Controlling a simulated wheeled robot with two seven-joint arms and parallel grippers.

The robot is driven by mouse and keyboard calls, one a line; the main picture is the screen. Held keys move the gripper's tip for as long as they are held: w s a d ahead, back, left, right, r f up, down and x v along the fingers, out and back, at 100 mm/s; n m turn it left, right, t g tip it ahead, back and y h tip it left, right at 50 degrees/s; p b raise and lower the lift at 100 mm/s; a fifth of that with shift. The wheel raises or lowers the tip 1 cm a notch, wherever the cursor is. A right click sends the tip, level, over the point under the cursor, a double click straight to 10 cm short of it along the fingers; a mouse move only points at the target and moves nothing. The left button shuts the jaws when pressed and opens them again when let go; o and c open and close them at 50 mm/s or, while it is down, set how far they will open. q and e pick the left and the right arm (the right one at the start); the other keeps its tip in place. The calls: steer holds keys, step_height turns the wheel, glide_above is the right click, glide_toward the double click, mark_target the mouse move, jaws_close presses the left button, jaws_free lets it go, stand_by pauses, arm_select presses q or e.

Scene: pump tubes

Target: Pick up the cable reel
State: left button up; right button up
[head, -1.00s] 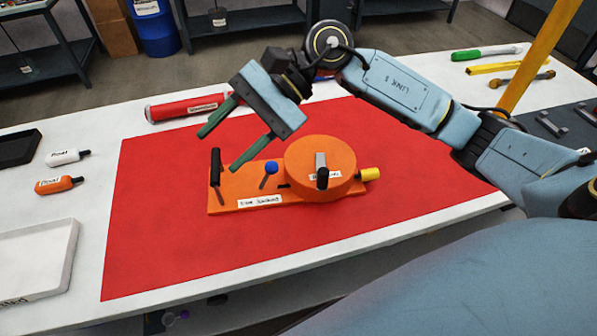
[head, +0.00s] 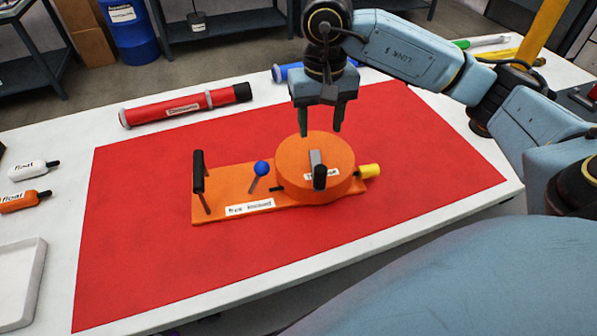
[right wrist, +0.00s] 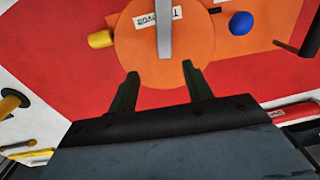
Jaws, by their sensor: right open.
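An orange device sits on the red mat (head: 130,270), and its large round drum (head: 315,155) looks like the cable reel. The drum has a grey crank with a black knob (head: 320,176) on top. The orange base plate (head: 228,200) carries a black upright handle (head: 198,170) and a blue ball knob (head: 262,168). A yellow cap (head: 370,170) sticks out at the right. My right gripper (head: 320,132) points down, open and empty, at the drum's far edge. In the right wrist view, the drum (right wrist: 190,35) lies just past the spread fingers (right wrist: 160,70). My left gripper is out of view.
A red tube (head: 185,106) and a partly hidden blue tube (head: 285,72) lie behind the mat. White and orange bottles (head: 30,171) and a pale tray (head: 22,285) are at the left. The mat is clear around the device.

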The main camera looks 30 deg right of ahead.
mark_target(315, 153)
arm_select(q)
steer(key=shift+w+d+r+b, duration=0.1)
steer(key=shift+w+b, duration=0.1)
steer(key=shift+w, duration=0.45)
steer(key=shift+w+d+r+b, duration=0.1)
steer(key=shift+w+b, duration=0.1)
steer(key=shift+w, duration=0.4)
arm_select(e)
steer(key=shift+a+f, duration=0.2)
steer(key=shift+f, duration=1.3)
steer(key=shift+a+f, duration=0.2)
steer(key=shift+f, duration=1.25)
jaws_close()
steer(key=shift+w+r, duration=0.1)
